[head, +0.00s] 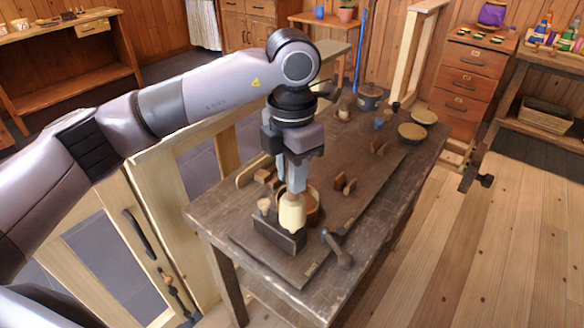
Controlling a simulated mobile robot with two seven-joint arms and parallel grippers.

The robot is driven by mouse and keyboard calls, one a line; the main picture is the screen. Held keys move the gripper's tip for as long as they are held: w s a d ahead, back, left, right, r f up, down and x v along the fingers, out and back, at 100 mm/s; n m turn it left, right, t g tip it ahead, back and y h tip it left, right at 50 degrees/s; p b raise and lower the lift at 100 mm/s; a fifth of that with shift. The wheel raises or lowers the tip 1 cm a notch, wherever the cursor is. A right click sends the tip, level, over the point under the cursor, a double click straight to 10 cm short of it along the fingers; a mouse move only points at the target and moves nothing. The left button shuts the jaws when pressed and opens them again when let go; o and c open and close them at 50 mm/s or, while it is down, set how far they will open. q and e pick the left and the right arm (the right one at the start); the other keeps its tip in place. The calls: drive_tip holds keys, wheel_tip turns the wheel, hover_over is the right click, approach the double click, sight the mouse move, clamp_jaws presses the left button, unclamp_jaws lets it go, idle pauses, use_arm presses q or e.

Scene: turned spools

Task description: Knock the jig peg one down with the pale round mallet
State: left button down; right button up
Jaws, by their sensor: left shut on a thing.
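My left gripper (293,187) points down over the near part of the workbench and is shut on the pale round mallet (292,213). The mallet's cream head hangs below the fingers, in front of or over the right part of a dark block, the jig (279,236). I cannot tell whether the head touches the block. A peg with a pale top (265,205) stands up at the jig's left end, just left of the mallet head. I cannot tell whether it is peg one, and the mallet may hide another. My right gripper is not in view.
A dark mallet or tool (338,248) lies right of the jig. A round wooden bowl (313,205) is behind the mallet head. Small wooden pieces (345,184) and round dishes (412,131) stand farther back on the workbench (385,213). Its right strip is mostly clear.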

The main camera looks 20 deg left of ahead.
use_arm(q)
drive_tip(key=shift+f, duration=0.7)
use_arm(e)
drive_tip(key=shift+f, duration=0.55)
use_arm(q)
drive_tip(key=shift+r, duration=0.1)
drive_tip(key=shift+r+p, duration=0.8)
drive_tip(key=shift+r, duration=0.8)
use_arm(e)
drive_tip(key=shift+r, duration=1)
